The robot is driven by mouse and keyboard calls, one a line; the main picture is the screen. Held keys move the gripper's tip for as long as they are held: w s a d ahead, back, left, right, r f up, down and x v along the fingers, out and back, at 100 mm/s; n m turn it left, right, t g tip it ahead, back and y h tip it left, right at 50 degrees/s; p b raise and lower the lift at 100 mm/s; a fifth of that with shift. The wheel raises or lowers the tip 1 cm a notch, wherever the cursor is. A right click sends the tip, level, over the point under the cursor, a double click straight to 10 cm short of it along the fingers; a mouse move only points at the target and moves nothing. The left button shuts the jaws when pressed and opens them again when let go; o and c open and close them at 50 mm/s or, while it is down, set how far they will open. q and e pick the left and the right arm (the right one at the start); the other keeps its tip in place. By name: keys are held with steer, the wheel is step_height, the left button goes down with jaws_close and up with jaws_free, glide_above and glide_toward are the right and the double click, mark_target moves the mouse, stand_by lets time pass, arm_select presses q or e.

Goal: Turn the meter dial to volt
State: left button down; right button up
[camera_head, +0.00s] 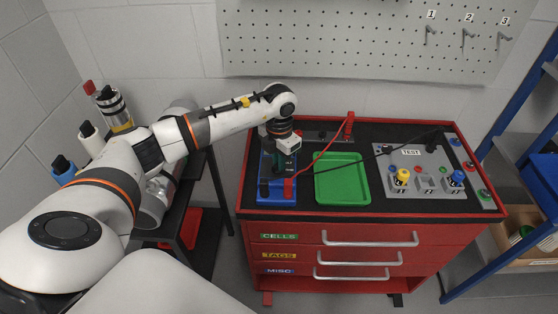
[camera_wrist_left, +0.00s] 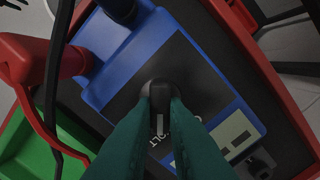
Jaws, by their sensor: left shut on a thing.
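The blue meter (camera_head: 277,198) stands on the left end of the red cabinet's black top. In the left wrist view its blue body (camera_wrist_left: 185,50) and dark face lie under my fingers. My left gripper (camera_wrist_left: 161,98) has teal fingers shut on the black dial knob (camera_wrist_left: 158,86). A white mark shows between the fingers, close to partly covered lettering that reads "OLT". My fingers hide much of the dial and its labels, so I cannot tell its exact setting. In the head view my left gripper (camera_head: 283,160) reaches down over the meter. My right gripper is not in view.
A green tray (camera_head: 341,196) lies right of the meter. A grey test panel (camera_head: 425,160) stands farther right. A pegboard (camera_head: 350,50) hangs behind.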

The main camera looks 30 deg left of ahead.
arm_select(q)
steer(key=c, duration=1.4)
jaws_free()
steer(key=shift+c, duration=0.2)
step_height(320, 180, up, 12)
steer(key=b, duration=0.2)
steer(key=shift+b, duration=0.35)
